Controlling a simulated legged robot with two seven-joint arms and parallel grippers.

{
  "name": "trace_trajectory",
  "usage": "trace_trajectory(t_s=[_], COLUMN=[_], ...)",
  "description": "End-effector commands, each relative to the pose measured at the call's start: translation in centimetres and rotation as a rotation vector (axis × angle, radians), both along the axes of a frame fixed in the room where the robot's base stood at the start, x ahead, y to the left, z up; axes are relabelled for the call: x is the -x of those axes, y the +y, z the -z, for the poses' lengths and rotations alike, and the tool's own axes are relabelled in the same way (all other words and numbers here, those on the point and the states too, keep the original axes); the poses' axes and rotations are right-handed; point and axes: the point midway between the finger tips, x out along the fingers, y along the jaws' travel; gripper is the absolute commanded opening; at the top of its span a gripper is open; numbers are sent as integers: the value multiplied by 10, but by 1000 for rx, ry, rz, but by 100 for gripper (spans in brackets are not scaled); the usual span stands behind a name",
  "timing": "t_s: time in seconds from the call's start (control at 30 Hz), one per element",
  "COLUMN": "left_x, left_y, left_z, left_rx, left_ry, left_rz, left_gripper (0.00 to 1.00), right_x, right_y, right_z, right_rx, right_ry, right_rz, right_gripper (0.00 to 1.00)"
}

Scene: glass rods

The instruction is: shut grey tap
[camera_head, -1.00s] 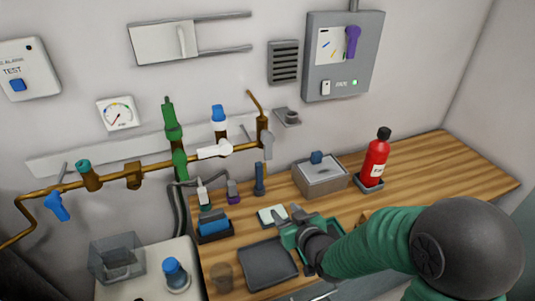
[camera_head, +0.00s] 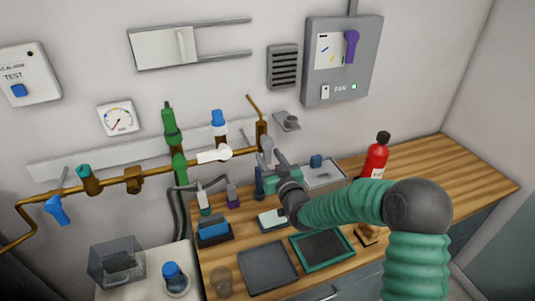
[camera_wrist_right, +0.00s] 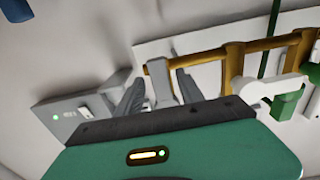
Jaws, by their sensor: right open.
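The grey tap (camera_head: 265,142) is at the right end of the brass pipe on the wall; its handle is partly hidden by my gripper in the head view. In the right wrist view the grey tap (camera_wrist_right: 161,84) shows between my two grey fingers. My right gripper (camera_head: 271,160) is open, raised to the pipe's end with its fingers on either side of the handle. I cannot tell whether either finger touches it. My left gripper is not in view.
The white tap handle (camera_head: 214,156) is just left along the pipe (camera_head: 150,175). The grey fan box (camera_head: 341,60) hangs to the upper right. Below are a grey bin (camera_head: 325,177), a red extinguisher (camera_head: 376,158) and trays on the wooden counter (camera_head: 440,160).

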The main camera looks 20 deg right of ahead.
Motion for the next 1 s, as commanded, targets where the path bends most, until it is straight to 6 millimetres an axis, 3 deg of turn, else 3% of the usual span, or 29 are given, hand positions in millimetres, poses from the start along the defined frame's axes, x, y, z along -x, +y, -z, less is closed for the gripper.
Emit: trace_trajectory(t_s=[0.13, 0.4, 0.73, 1.0], left_x=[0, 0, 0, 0], left_y=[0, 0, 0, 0], left_z=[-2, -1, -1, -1], left_rx=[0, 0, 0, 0], left_ry=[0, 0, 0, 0], left_rz=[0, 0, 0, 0], left_gripper=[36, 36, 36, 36], right_x=[-14, -15, -15, -15], right_y=[1, 1, 0, 0], right_z=[0, 0, 0, 0], right_rx=[0, 1, 1, 1], right_ry=[0, 0, 1, 1], right_rz=[0, 0, 0, 1], right_gripper=[45, 43, 0, 0])
